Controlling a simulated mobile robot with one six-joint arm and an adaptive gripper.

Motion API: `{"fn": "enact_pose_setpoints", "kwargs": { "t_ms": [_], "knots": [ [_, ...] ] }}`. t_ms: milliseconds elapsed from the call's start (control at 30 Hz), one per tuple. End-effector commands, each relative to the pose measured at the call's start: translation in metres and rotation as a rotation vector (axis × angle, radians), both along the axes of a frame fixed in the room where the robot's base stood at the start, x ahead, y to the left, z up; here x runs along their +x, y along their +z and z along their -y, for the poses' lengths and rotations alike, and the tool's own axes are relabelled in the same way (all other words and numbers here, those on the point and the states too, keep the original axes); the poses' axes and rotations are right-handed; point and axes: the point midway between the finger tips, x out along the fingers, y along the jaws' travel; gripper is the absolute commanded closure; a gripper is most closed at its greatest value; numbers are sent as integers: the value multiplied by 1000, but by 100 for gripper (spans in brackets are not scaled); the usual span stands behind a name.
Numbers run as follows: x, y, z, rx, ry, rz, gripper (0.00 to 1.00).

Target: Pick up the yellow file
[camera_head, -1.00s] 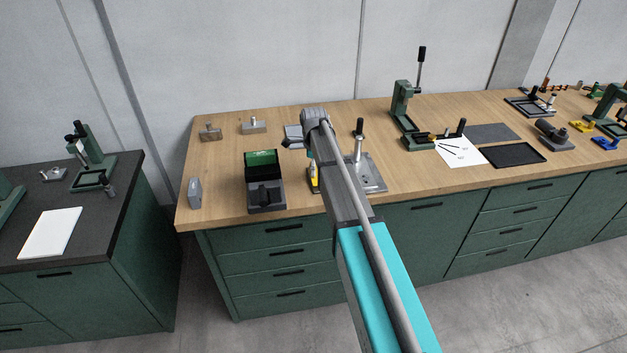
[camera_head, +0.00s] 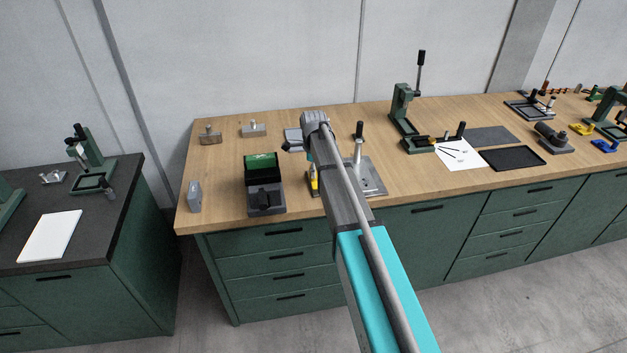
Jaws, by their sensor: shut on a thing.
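The yellow file (camera_head: 313,183) shows as a small yellow strip near the front of the wooden bench, just left of my arm. My gripper (camera_head: 311,171) points down beside my arm link and is shut on the yellow file. The arm hides most of the gripper and part of the file, so the fingertips do not show clearly. I cannot tell whether the file touches the bench top.
A dark box with a green inside (camera_head: 263,183) stands left of my gripper. A grey plate with a black-knobbed lever (camera_head: 369,178) is close on the right. A grey block (camera_head: 195,197) stands at the bench's left edge. Bare wood lies left of the box.

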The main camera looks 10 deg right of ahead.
Motion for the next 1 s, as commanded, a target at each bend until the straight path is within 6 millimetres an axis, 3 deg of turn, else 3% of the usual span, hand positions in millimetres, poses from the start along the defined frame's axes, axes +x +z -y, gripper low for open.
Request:
{"fn": "enact_pose_setpoints", "kwargs": {
  "t_ms": [567,1000],
  "knots": [
    [0,3,0,0,0,0,100],
    [0,32,-1,0,1,0,100]
  ]
}}
